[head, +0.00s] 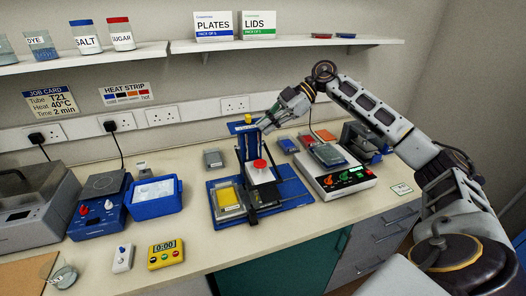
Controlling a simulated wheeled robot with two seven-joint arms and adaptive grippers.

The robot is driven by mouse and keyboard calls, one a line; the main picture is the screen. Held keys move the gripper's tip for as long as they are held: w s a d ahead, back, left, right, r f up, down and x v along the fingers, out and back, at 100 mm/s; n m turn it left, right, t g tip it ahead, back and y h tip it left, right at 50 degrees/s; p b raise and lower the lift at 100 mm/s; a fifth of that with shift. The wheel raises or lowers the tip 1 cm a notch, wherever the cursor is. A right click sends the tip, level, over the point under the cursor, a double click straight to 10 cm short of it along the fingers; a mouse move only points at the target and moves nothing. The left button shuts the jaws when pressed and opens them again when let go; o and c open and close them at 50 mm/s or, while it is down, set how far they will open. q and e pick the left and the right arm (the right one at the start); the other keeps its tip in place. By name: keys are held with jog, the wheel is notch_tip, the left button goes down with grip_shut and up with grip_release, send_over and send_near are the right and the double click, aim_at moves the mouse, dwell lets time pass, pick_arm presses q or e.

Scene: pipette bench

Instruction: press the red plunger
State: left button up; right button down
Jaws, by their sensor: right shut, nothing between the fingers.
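The red plunger (260,164) is a small round red cap on top of a white block (260,175). The block stands in a blue pipette stand (290,190) in the middle of the bench. My right gripper (264,126) comes in from the right, shut and empty. In the picture its tips are above the plunger, close to the stand's blue upright (243,143) with a yellow top. The tips look apart from the plunger; whether they touch the upright I cannot tell. My left gripper is not in view.
A yellow-filled tray (228,197) sits left of the plunger. A white device with a lit display (335,180) stands to the right. A blue ice tub (155,198), a blue hot plate (100,210) and a yellow timer (166,254) are at left. A shelf (285,45) runs above.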

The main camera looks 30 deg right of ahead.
jog(key=s+d+m+h, duration=0.1)
jog(key=d, duration=0.4)
send_over(263, 162)
jog(key=shift+g+h, duration=0.3)
jog(key=shift+g, duration=0.1)
notch_tip(263, 162, down, 6)
jog(key=shift+r, duration=0.1)
notch_tip(263, 162, down, 2)
jog(key=shift+w+f+p, duration=0.1)
jog(key=shift+f+p, duration=0.05)
jog(key=shift+p, duration=0.15)
jog(key=shift+f, duration=0.8)
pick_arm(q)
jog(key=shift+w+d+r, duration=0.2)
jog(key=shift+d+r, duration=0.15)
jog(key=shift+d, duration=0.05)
pick_arm(e)
jog(key=shift+f, duration=0.15)
